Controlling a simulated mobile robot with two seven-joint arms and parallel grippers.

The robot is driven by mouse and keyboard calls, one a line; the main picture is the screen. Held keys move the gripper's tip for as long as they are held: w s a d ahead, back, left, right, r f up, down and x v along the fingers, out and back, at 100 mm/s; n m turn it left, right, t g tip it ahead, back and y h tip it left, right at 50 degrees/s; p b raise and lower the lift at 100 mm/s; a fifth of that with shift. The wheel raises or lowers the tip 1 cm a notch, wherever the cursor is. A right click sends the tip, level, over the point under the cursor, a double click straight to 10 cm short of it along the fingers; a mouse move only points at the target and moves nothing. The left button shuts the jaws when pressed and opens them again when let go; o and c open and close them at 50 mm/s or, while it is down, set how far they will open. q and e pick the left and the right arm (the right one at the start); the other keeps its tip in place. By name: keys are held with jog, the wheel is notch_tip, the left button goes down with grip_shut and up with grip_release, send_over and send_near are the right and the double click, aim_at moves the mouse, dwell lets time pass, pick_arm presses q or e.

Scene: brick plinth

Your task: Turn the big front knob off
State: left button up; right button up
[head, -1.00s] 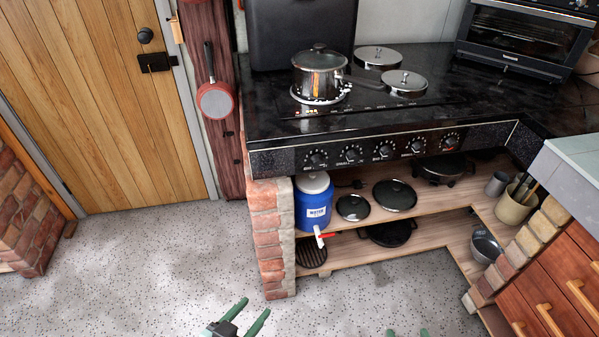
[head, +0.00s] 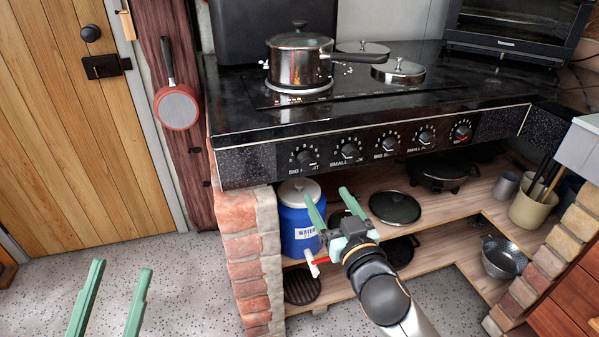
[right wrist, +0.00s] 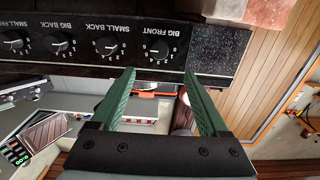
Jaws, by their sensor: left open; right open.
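The big front knob (head: 304,158) is the leftmost of a row of round black knobs on the stove's front panel. In the right wrist view the panel shows upside down, with this knob (right wrist: 158,48) under the "BIG FRONT" label. Its exact setting is too small to read. My right gripper (head: 329,197) is open and empty, below the panel and pointing up toward it. In its wrist view the fingertips (right wrist: 158,72) are apart, one to either side of the knob's line, not touching it. My left gripper (head: 121,267) is open and empty above the floor at lower left.
A lidded steel pot (head: 300,62) stands on a burner of the black counter (head: 235,112). Below the panel are a blue water container (head: 298,225) on a wooden shelf, a black lid (head: 395,207) and a brick pillar (head: 247,250). Open floor lies at left.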

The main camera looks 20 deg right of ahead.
aim_at(308, 165)
jog(key=w+b, duration=0.1)
jog(key=w, duration=0.9)
jog(key=shift+w+a+b, duration=0.1)
jog(key=shift+a+b, duration=0.05)
jog(key=shift+b, duration=0.2)
pick_arm(q)
jog(key=s+r+m+h, duration=0.4)
jog(key=h, duration=0.1)
jog(key=shift+d+r, duration=0.3)
jog(key=shift+d, duration=0.1)
pick_arm(e)
jog(key=shift+w, duration=0.65)
pick_arm(q)
jog(key=shift+s, duration=0.1)
pick_arm(e)
grip_shut()
